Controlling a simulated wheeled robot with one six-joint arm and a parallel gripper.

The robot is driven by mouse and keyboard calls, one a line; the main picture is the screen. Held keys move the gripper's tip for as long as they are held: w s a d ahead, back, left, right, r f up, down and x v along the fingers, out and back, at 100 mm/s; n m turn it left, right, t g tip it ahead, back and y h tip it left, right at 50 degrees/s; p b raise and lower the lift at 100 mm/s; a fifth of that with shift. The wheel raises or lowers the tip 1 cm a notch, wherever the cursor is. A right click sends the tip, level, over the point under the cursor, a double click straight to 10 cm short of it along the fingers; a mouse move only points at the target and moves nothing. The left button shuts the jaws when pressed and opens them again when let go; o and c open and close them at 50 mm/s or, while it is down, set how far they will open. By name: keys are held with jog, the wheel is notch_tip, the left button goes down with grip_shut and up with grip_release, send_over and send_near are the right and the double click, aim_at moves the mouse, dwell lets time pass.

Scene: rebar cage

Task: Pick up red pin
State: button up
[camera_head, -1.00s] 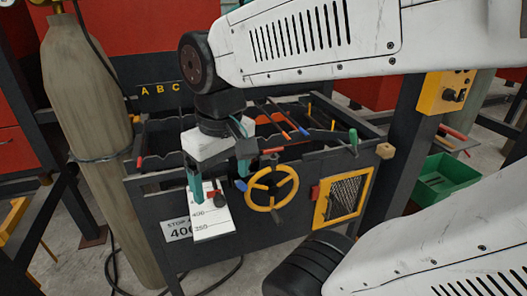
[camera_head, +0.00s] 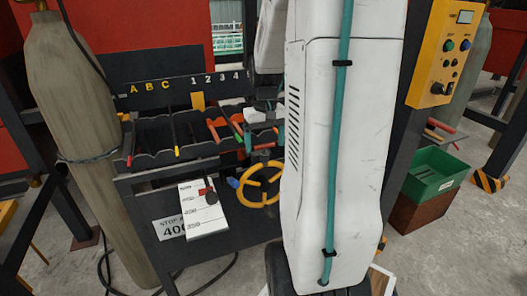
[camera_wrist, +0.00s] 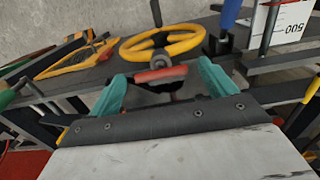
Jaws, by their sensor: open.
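A short red pin (camera_wrist: 160,74) lies crosswise between the tips of my gripper (camera_wrist: 161,84) in the wrist view, in front of the yellow handwheel. My gripper's two teal fingers stand apart on either side of it; I cannot tell whether they touch it. In the head view my gripper (camera_head: 264,138) is at the front edge of the rack (camera_head: 195,152), partly hidden by my arm. The red pin (camera_head: 264,146) shows as a small red bit there.
The yellow handwheel (camera_head: 258,186) is close below my gripper. A white scale plate (camera_head: 203,212) with a red-and-black pointer is left of it. Other rods, red and green, lie in the rack. A green bin (camera_head: 432,178) stands at right. A grey gas cylinder (camera_head: 80,120) is at left.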

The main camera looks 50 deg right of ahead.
aim_at(265, 153)
notch_tip(265, 153, down, 4)
jog(key=shift+w+f, duration=0.1)
jog(key=shift+f, duration=0.15)
jog(key=c, duration=1.1)
